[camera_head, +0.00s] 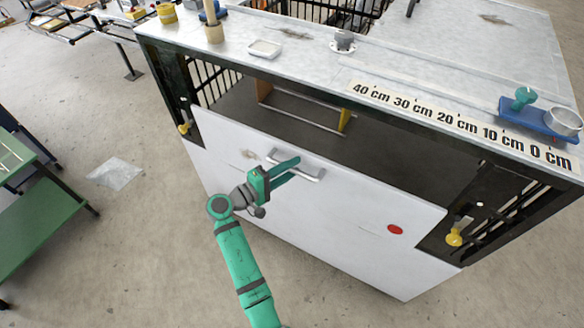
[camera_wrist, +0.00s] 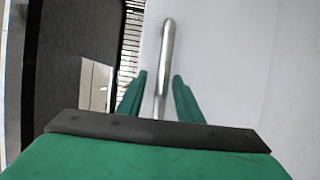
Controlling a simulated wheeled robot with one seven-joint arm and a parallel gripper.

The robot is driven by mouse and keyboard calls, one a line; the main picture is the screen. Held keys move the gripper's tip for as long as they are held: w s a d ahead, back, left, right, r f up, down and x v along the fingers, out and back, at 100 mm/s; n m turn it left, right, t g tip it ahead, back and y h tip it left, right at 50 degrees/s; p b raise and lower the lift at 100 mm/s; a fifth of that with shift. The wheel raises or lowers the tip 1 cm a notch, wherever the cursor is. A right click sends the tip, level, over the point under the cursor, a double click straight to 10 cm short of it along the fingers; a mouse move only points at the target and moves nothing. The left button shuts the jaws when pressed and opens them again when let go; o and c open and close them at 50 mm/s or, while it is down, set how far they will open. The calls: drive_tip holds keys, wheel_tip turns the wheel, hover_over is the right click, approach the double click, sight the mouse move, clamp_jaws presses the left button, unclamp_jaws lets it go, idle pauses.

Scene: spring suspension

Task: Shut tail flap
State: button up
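The tail flap (camera_head: 330,215) is a large white panel on the front of a dark-framed bench. It stands tilted, its top edge leaning out from the frame, with a dark gap above and behind it. A metal bar handle (camera_head: 312,176) is on its upper left part and also shows in the wrist view (camera_wrist: 168,45). The fingers do not visibly press on the bar.
Yellow-handled latches sit on the frame at left (camera_head: 184,128) and right (camera_head: 454,238). A red oval (camera_head: 395,230) marks the flap. The bench top (camera_head: 430,60) carries a centimetre scale (camera_head: 460,125) and a blue tray (camera_head: 540,120). A green table (camera_head: 40,215) stands left; floor between is mostly clear.

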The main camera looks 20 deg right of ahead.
drive_tip(key=f+v, duration=0.1)
drive_tip(key=v, duration=0.9)
drive_tip(key=shift+a+r, duration=0.2)
drive_tip(key=shift+r, duration=0.35)
drive_tip(key=shift+s+f, duration=0.1)
drive_tip(key=shift+s, duration=0.05)
drive_tip(key=s+a+f+n+t+y, duration=0.15)
drive_tip(key=s+f+y, duration=0.35)
drive_tip(key=f, duration=0.5)
drive_tip(key=s+a+f+n+t+y, duration=0.15)
drive_tip(key=s+f+y, duration=0.25)
drive_tip(key=s+f, duration=0.4)
drive_tip(key=s+a+f+t+y, duration=0.1)
drive_tip(key=s+a+f+y, duration=0.15)
drive_tip(key=s, duration=0.35)
drive_tip(key=s+a+r+m+t+y, duration=0.25)
drive_tip(key=s+r+y, duration=0.2)
drive_tip(key=s, duration=0.75)
drive_tip(key=s+d+r+m+t, duration=0.1)
drive_tip(key=s+r+m, duration=0.1)
drive_tip(key=s+r, duration=0.2)
drive_tip(key=s+d+r+m+t, duration=0.1)
drive_tip(key=s+r+m, duration=0.2)
drive_tip(key=r, duration=0.8)
drive_tip(key=shift+s, duration=0.55)
drive_tip(key=shift+w+t, duration=0.15)
drive_tip(key=shift+t, duration=0.1)
